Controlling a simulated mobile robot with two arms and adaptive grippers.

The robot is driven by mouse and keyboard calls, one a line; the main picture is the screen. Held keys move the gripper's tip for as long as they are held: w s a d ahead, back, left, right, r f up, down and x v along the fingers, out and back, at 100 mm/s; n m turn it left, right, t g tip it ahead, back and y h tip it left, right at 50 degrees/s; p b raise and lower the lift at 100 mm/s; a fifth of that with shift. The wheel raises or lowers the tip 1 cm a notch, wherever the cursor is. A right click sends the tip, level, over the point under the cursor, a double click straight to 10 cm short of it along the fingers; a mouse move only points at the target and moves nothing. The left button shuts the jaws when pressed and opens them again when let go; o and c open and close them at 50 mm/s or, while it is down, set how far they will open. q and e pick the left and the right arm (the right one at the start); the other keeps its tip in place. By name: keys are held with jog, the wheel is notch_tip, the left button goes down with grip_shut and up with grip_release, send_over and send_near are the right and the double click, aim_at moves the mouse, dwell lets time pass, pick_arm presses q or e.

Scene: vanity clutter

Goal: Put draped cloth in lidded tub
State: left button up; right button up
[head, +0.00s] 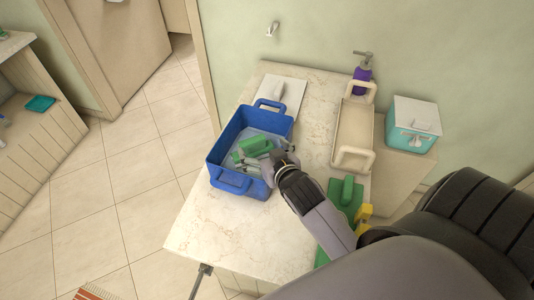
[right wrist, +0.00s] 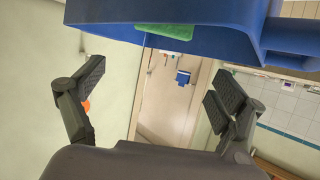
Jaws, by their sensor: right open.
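A teal tub (head: 410,142) with a white lid (head: 416,112) stands at the right by the wall. A blue two-handled bin (head: 213,166) sits on the counter with a green item (head: 256,145) inside. I cannot tell whether that item is the cloth; no draped cloth is clear. My right gripper (head: 262,165) is over the bin's right side, close to the green item. In the right wrist view its fingers (right wrist: 158,98) are apart with nothing between them. Blue plastic (right wrist: 170,20) with a green edge (right wrist: 168,30) lies beyond them.
A cream two-handled tray (head: 354,126) and a purple pump bottle (head: 362,78) stand at the back right. A white panel (head: 291,93) lies behind the bin. A green handled item (head: 345,192) and a yellow one (head: 364,213) lie beside my right arm. The front counter (head: 212,238) is clear.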

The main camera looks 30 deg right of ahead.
jog(key=v, duration=0.2)
jog(key=shift+s+r, duration=0.1)
jog(key=shift+s, duration=0.15)
